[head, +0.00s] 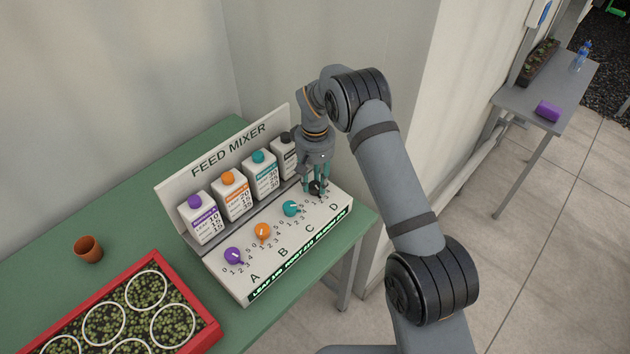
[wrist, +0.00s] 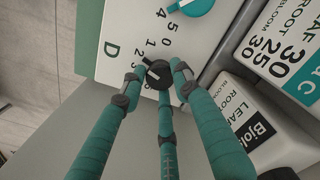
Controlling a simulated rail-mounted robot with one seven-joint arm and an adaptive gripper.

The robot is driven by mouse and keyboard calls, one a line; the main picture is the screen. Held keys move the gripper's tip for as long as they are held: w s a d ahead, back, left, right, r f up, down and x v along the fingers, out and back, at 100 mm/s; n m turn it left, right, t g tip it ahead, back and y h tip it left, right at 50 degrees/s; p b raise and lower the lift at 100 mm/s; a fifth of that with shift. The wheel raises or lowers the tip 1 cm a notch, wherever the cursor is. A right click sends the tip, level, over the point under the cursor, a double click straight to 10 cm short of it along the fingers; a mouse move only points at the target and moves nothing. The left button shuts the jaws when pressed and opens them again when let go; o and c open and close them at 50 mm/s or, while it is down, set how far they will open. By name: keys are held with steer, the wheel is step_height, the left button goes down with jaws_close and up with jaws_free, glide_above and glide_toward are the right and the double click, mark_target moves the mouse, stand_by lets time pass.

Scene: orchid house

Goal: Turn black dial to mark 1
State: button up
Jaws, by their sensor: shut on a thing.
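The black dial (head: 315,188) sits at the right end of the white feed mixer panel, by the letter D. My gripper (head: 317,187) reaches down over it from above. In the wrist view the black dial (wrist: 158,76) is between the grey tips of the teal fingers (wrist: 154,84), which are shut on it.
Purple (head: 233,256), orange (head: 263,232) and teal (head: 291,208) dials stand left of the black one. Several bottles (head: 233,195) stand behind them. A red-rimmed tray (head: 205,318) and a brown pot (head: 88,249) are on the green table (head: 130,225).

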steer(key=c, duration=0.3)
steer(key=shift+f+b, duration=0.1)
steer(key=shift+b, duration=0.25)
steer(key=shift+c, duration=0.2)
steer(key=shift+f+m+b, duration=0.1)
steer(key=shift+m+b, duration=0.5)
steer(key=shift+m, duration=0.1)
steer(key=m+b, duration=0.2)
steer(key=shift+m+b, duration=0.3)
steer(key=shift+m, duration=0.1)
steer(key=shift+m+b, duration=0.7)
steer(key=shift+m, duration=0.3)
steer(key=shift+r, duration=0.2)
steer(key=o, duration=1.1)
steer(key=shift+c, duration=0.2)
steer(key=shift+o, duration=0.6)
